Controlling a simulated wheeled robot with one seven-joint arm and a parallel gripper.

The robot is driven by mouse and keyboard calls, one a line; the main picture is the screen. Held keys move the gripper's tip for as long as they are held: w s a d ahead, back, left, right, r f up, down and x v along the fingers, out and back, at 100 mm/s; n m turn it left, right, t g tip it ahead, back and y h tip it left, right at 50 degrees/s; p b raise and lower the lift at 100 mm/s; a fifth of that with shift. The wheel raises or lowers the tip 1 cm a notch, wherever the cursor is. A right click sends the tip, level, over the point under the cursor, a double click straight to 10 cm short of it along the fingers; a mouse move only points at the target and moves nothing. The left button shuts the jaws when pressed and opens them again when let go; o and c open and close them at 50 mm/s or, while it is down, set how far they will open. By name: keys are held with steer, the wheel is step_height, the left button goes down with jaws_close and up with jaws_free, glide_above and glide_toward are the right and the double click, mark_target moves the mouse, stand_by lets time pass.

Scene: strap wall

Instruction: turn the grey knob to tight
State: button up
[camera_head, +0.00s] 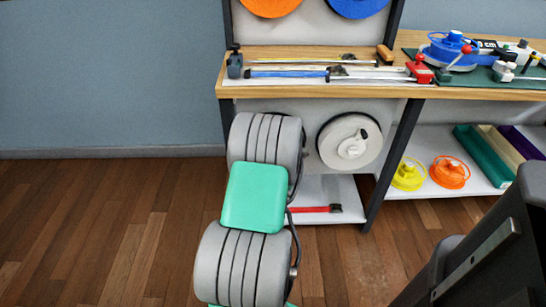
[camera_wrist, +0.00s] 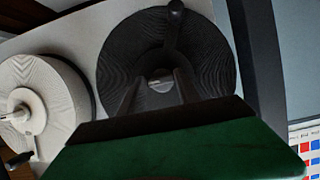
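A dark grey to black round reel (camera_wrist: 112,60) with a short arm (camera_wrist: 174,22) pointing up from its hub fills the middle of the wrist view. A small pale grey piece (camera_wrist: 160,85) shows at its centre; it may be the grey knob, but its shape is unclear. My gripper (camera_wrist: 159,82) reaches toward this centre, with one finger on each side of the pale piece. The fingers look apart; I cannot tell whether they touch it. No tight mark is readable. In the head view my arm hides the gripper and the dark reel.
A white reel (camera_head: 340,131) hangs beside my arm and also shows in the wrist view (camera_wrist: 65,92). A dark post (camera_wrist: 258,60) stands close on the other side. Above is a wooden shelf (camera_head: 300,53) with tools. A red-handled tool (camera_head: 316,209) lies below.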

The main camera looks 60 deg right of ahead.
steer(key=o, duration=0.3)
steer(key=shift+a, duration=0.1)
steer(key=p+v, duration=0.1)
steer(key=v, duration=0.6)
steer(key=shift+s+a+r+p, duration=0.15)
steer(key=shift+a+p, duration=0.15)
steer(key=shift+p, duration=0.1)
